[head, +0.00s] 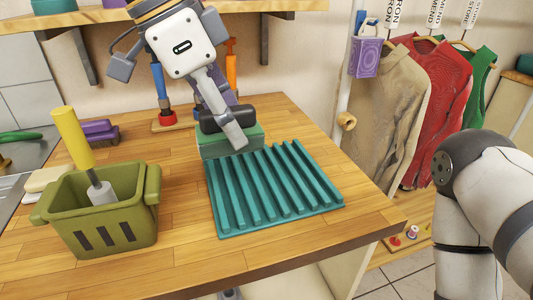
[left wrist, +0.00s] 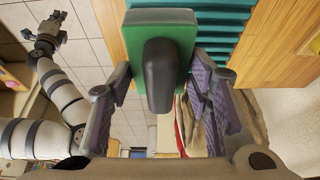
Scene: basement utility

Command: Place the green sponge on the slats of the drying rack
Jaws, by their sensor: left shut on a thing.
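The green sponge (head: 222,148) is a green block with a dark grey handle-like part on top. It also shows in the left wrist view (left wrist: 180,40). My left gripper (head: 236,125) comes down from above and is shut on the sponge; its fingers (left wrist: 157,88) flank it in the wrist view. The teal drying rack (head: 226,232) lies on the wooden counter with raised parallel slats. The sponge is at the rack's back left edge; I cannot tell whether it touches the rack. My right gripper (left wrist: 45,32) shows small in the left wrist view, fingers apart, away from the counter.
An olive basket (head: 112,222) with a yellow-handled tool (head: 73,138) stands left of the rack. Purple brushes (head: 97,132) and a pale block (head: 46,179) lie behind it. Upright tools (head: 231,68) stand at the back. Clothes (head: 440,90) hang right. The counter's front is clear.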

